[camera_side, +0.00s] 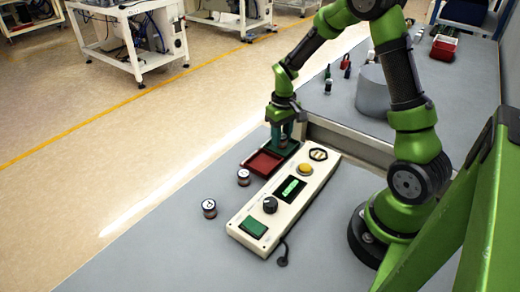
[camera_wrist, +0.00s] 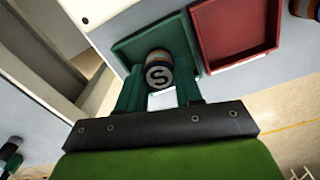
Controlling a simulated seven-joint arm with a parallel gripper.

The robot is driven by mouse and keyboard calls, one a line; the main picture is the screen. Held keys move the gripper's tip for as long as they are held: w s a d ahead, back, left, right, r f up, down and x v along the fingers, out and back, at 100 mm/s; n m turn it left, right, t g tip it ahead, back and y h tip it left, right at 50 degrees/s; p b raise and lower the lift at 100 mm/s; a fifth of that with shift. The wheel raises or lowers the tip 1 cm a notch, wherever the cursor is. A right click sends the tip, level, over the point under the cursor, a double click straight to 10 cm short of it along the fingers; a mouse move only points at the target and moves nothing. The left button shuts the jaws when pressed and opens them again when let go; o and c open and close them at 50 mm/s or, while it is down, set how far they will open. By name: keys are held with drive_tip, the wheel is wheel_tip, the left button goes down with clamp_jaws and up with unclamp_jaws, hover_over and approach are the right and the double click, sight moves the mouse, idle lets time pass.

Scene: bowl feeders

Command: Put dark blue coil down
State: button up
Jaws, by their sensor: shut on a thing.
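My gripper (camera_side: 286,132) points down over the green tray (camera_side: 292,147) at the far end of the control box. In the wrist view my gripper (camera_wrist: 160,92) has its two green fingers on either side of a coil (camera_wrist: 158,66), shut on it.
Two other coils stand on the grey table, one near the red tray (camera_side: 244,177) and one further front (camera_side: 209,208). The cream control box (camera_side: 284,205) with buttons lies right of the trays. A grey cylinder (camera_side: 372,95) stands behind. The front left table is clear.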

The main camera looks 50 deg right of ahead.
drive_tip(key=shift+f, duration=0.3)
drive_tip(key=shift+f, duration=0.15)
drive_tip(key=o, duration=0.8)
drive_tip(key=shift+c, duration=0.2)
wheel_tip(320, 180, up, 12)
drive_tip(key=s+a+r+t+y, duration=0.1)
drive_tip(key=s+a+r+t, duration=0.2)
drive_tip(key=s+a+r, duration=0.2)
drive_tip(key=s+a+r+m+t+y, duration=0.1)
drive_tip(key=s+a+r+t, duration=0.3)
drive_tip(key=s+a, duration=0.4)
drive_tip(key=shift+s+a+r, duration=0.2)
drive_tip(key=shift+a+r, duration=0.65)
drive_tip(key=shift+a, duration=0.6)
